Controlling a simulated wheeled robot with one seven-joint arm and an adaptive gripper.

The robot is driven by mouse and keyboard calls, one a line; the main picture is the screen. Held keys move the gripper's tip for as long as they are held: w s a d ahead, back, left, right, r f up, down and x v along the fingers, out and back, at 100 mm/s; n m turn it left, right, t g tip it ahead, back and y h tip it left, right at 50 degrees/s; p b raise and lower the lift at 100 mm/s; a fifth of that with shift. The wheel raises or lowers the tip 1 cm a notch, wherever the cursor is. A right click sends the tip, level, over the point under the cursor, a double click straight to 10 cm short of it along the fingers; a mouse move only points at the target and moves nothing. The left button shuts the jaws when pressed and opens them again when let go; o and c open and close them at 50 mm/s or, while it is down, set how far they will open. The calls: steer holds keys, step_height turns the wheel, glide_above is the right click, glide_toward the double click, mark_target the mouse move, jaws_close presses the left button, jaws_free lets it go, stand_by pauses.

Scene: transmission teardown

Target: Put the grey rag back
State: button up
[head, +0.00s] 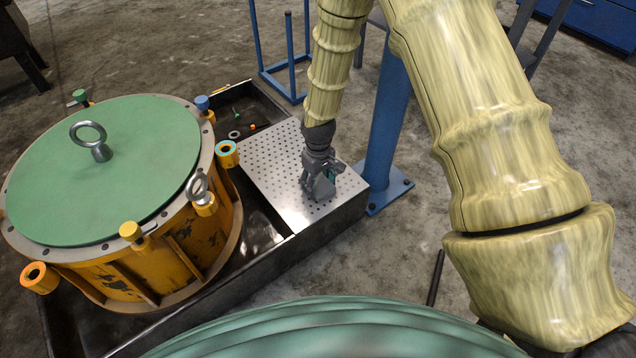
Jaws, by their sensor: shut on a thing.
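My gripper (319,184) points down over the perforated metal plate (270,163), near its right side. It is shut on a small grey thing that looks like the grey rag (320,189). The rag is small in this view and partly hidden by the fingers, so its outline is hard to tell from them. It is at or just above the plate; I cannot tell whether it touches.
A yellow drum-shaped housing (180,262) with a green lid (105,175) and lifting eyes stands left in the dark tray (290,262). Small parts lie in the tray behind the plate. A blue post (385,130) stands close right of the plate. The plate's left part is clear.

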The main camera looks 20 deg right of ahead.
mark_target(318, 183)
steer(key=shift+f, duration=0.1)
steer(key=o, duration=1)
step_height(318, 183, up, 12)
steer(key=p, duration=0.6)
steer(key=shift+m+y, duration=0.3)
steer(key=shift+m, duration=0.2)
steer(key=s+f, duration=0.3)
steer(key=s, duration=0.1)
steer(key=s+f, duration=0.4)
steer(key=shift+s+f, duration=0.15)
steer(key=shift+f, duration=0.15)
steer(key=s+d+f+m, duration=0.1)
steer(key=s+f, duration=0.2)
steer(key=s, duration=0.6)
steer(key=s+d+f+m, duration=0.1)
steer(key=s+f, duration=0.2)
steer(key=s, duration=0.6)
steer(key=s+d+f+m, duration=0.1)
steer(key=s+f, duration=0.2)
steer(key=s, duration=0.7)
steer(key=shift+d, duration=0.1)
